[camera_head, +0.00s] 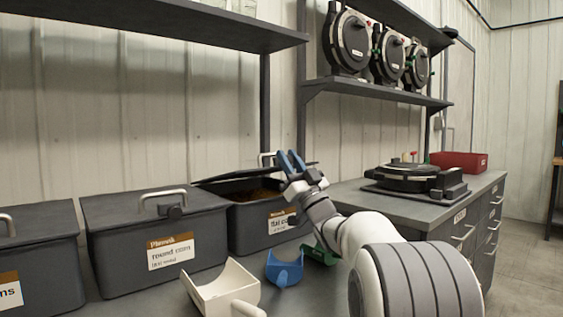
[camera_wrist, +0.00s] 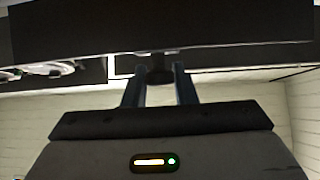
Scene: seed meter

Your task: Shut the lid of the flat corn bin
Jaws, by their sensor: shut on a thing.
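The flat corn bin (camera_head: 252,229) is a dark grey box with a white and orange label, on the bench left of my arm. Its lid (camera_head: 225,178) is partly raised, tilted up over the brown contents. A pale handle (camera_head: 265,156) shows at the lid's upper part, beside my blue fingers. My gripper (camera_head: 291,160) is above the bin's right side, shut on what looks like the lid handle. In the wrist view, a dark piece (camera_wrist: 160,76) sits between the fingers of my gripper (camera_wrist: 159,82). My fingers hide part of the handle.
The closed round corn bin (camera_head: 153,245) stands to the left. A cream scoop (camera_head: 222,290), a blue scoop (camera_head: 285,268) and a green scoop (camera_head: 319,254) lie in front. A seed meter (camera_head: 408,177) and a red tray (camera_head: 459,162) are at right. A shelf (camera_head: 160,27) hangs above.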

